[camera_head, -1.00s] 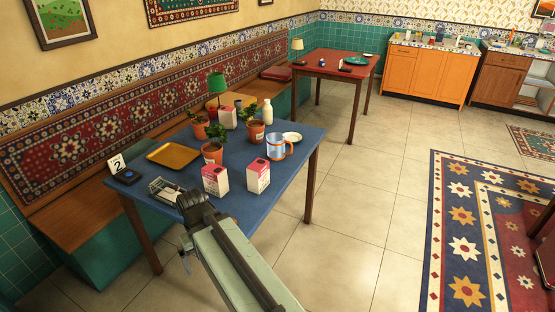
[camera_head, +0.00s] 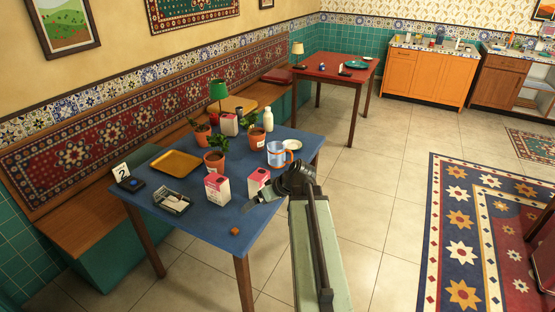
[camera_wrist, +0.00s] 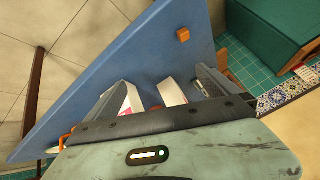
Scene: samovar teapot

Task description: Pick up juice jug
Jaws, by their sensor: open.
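The juice jug (camera_head: 276,154) is a clear bluish jug with orange trim and handle. It stands upright near the right edge of the blue table (camera_head: 205,218), behind a pink-and-white carton. My gripper (camera_wrist: 160,88) is open in the wrist view, its two grey fingers spread over the table with no object held. In the head view my wrist is at the table's right front, in front of the jug and apart from it. The wrist view shows an orange piece at the left, perhaps the jug's handle; the rest of it is hidden.
A small brown cube (camera_head: 235,231) lies on the clear front part.

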